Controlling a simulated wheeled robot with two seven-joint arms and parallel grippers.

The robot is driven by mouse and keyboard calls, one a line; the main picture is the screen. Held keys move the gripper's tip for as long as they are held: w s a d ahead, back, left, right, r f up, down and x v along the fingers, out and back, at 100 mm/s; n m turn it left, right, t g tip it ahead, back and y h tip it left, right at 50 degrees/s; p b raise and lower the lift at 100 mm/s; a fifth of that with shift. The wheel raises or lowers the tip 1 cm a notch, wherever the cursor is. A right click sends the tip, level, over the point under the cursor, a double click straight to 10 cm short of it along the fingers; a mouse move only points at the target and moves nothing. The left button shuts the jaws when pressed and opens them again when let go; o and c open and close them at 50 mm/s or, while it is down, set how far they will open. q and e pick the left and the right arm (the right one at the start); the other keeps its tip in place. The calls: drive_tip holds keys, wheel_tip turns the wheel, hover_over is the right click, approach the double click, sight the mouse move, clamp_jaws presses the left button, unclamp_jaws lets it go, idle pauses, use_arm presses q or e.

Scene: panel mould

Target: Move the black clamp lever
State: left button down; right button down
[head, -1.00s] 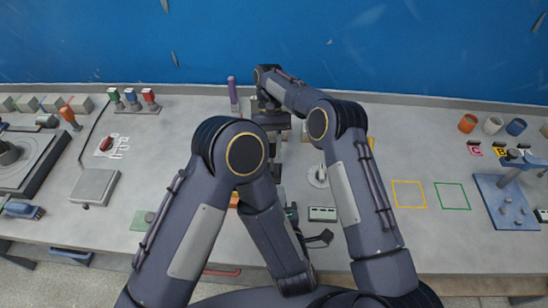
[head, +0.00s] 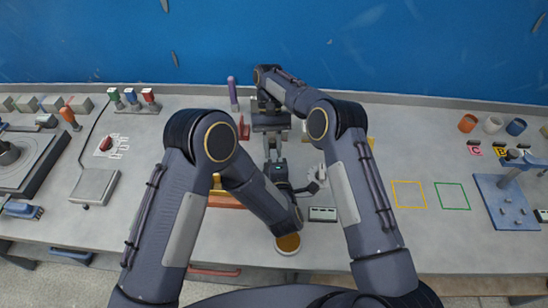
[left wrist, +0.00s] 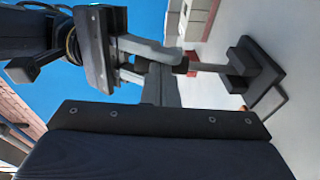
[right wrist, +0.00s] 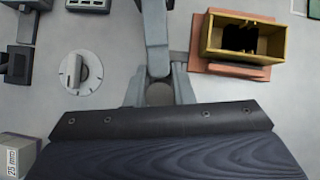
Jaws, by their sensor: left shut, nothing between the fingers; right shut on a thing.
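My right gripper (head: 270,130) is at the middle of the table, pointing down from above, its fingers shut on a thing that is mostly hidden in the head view. In the left wrist view a grey rod runs from near its fingers to a black stepped piece (left wrist: 258,68), apparently the black clamp lever; the exact contact is unclear. My left gripper (head: 274,152) is shut and empty, just in front of the right gripper. Its grey fingers also show in the left wrist view (left wrist: 160,86), close to the right fingers; I cannot tell whether they touch.
A yellow open box (right wrist: 217,37) sits on an orange base (right wrist: 199,50) left of the grippers in the head view. A white disc (right wrist: 84,73) and a small device with a display (head: 323,214) lie to the right.

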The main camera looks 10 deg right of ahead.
drive_tip(key=shift+w+r, duration=0.1)
use_arm(q)
drive_tip(key=shift+w+r, duration=0.1)
drive_tip(key=shift+w, duration=0.7)
use_arm(e)
drive_tip(key=shift+s+a, duration=0.1)
drive_tip(key=shift+s, duration=0.15)
drive_tip(key=c, duration=1.5)
unclamp_jaws()
drive_tip(key=shift+o, duration=1.2)
drive_tip(key=shift+w, duration=0.15)
